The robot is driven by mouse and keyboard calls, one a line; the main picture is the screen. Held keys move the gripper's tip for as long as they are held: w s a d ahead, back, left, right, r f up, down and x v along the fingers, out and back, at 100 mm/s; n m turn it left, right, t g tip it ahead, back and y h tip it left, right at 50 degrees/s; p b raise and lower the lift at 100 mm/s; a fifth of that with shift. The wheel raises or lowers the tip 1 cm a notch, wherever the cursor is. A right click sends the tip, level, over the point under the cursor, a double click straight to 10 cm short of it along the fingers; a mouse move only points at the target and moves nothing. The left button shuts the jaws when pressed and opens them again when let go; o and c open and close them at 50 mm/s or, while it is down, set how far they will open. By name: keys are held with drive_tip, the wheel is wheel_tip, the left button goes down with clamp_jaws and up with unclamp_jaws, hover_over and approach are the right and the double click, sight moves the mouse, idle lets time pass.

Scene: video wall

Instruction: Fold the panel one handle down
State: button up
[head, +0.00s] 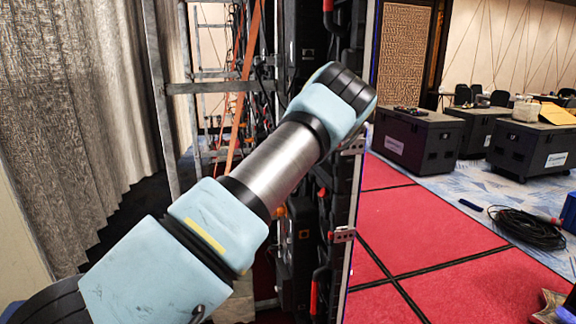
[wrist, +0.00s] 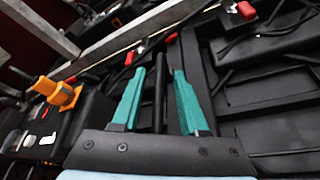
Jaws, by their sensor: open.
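My gripper (wrist: 158,78) shows in the wrist view as two teal fingers, open and apart. A slim black bar (wrist: 160,92) stands between them, with a gap visible on both sides. I cannot tell whether this bar is the panel one handle. The back of a black panel (wrist: 270,85) fills the right of the wrist view. In the head view the video wall's back (head: 297,260) is a narrow dark column behind my arm, with a red-ended handle (head: 315,290) low on it. My fingers are hidden there behind my own wrist.
Metal truss bars (wrist: 150,30) and an orange clamp (wrist: 57,93) lie left and ahead of the fingers in the wrist view. In the head view, cables (head: 243,80) hang behind the wall. Black cases (head: 418,138) and a coiled cable (head: 528,228) are at right.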

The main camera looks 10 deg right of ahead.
drive_tip(key=shift+w, duration=0.2)
clamp_jaws()
idle(0.3)
